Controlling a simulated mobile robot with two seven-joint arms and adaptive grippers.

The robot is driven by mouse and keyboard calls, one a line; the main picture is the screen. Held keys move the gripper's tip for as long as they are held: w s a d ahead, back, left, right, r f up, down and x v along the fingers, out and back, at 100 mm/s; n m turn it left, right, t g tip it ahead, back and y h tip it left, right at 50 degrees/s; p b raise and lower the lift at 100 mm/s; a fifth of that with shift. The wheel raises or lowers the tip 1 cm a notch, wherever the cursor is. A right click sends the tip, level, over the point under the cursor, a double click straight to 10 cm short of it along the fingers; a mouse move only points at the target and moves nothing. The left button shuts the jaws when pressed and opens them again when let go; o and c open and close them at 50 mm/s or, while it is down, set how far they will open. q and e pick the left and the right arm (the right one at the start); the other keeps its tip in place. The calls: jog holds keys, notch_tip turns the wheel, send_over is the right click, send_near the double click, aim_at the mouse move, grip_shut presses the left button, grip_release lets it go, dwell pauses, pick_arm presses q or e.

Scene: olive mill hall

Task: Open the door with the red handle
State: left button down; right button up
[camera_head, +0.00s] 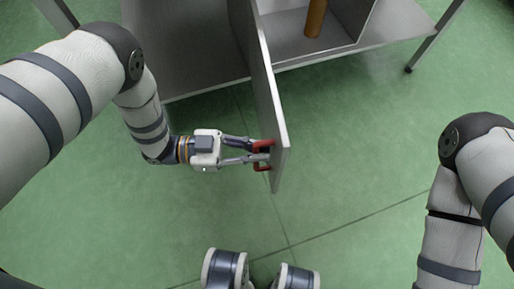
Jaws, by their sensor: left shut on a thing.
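A grey door (267,92) stands swung out from a metal cabinet, seen nearly edge-on in the head view. Its red handle (262,168) is on the door's left face, near the free end. My left gripper (262,152) comes in from the left and is shut on the red handle; its fingers cover part of it. My right arm is at the right edge of the view, and its gripper is not visible.
The open compartment (287,48) right of the door holds an orange-brown cylinder (315,18). The cabinet rests on a grey metal table (190,60) with legs. The green floor in front and to the right is clear.

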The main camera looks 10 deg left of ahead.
pick_arm(q)
jog(key=c, duration=1.9)
grip_release()
jog(key=a, duration=0.4)
jog(key=s+a, duration=0.1)
jog(key=a, duration=0.3)
jog(key=s+a, duration=0.1)
jog(key=a, duration=0.3)
jog(key=shift+s, duration=0.1)
